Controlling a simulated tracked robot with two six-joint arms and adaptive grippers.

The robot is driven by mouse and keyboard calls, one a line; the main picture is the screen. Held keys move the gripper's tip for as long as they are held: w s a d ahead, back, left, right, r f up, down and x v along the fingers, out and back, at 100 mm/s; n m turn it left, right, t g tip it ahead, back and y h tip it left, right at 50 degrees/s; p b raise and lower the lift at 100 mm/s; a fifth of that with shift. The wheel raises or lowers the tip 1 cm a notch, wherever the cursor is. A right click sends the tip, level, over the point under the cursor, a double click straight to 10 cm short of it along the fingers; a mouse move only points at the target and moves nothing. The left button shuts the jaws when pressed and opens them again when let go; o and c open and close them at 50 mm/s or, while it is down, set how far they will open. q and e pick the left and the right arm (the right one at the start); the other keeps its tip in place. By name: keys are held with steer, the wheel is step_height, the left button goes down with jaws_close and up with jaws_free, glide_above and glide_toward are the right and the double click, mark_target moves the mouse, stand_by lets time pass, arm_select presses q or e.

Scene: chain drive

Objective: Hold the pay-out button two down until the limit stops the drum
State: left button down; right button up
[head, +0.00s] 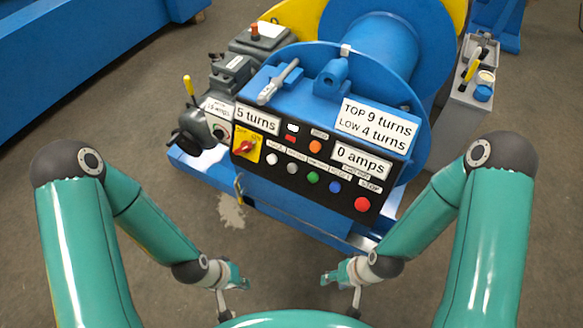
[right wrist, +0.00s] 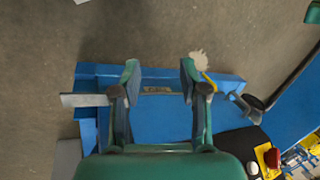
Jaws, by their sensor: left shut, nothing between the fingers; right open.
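The black control panel (head: 300,193) on the blue winch has a row of buttons: a white button (head: 272,159), a grey one (head: 292,168), a green one (head: 313,178), a blue one (head: 335,187) and a red one (head: 362,204). Their labels are too small to read surely, so I cannot tell which is pay-out two. The blue drum (head: 368,42) stands behind. A display (head: 257,119) reads 5 turns; a plate (head: 376,124) reads TOP 9, LOW 4 turns. My left gripper (head: 240,284) is shut and empty, my right gripper (head: 327,279) open and empty; both are in front of the panel, apart from it.
A red switch on a yellow plate (head: 245,146) is at the panel's left. Another display (head: 361,161) reads 0 amps. In the right wrist view, the blue winch base (right wrist: 160,118) lies beyond my fingers.

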jaws_close()
stand_by(1.4)
